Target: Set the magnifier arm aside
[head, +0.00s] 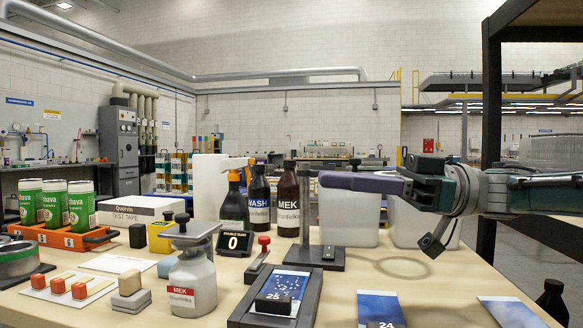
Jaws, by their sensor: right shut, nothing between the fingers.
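The magnifier stand has a dark flat base (318,258) and a thin upright post (304,205) near the middle of the table. Its dark magnifier arm (335,161) runs right from the top of the post, with a small knob on it. The arm's far end passes behind my right gripper, so I cannot make out the lens. A ring-shaped shadow lies on the table below. My right gripper (326,180) comes in from the right, its long purple fingers shut and pointing left. The fingertips overlap the post's right side in the picture; contact cannot be told. My left gripper is out of view.
Left of the stand are a dark MEK bottle (288,205), a WASH bottle (259,200) and a spray bottle. Pale containers (348,215) stand behind. A dark rack post (490,130) rises at right.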

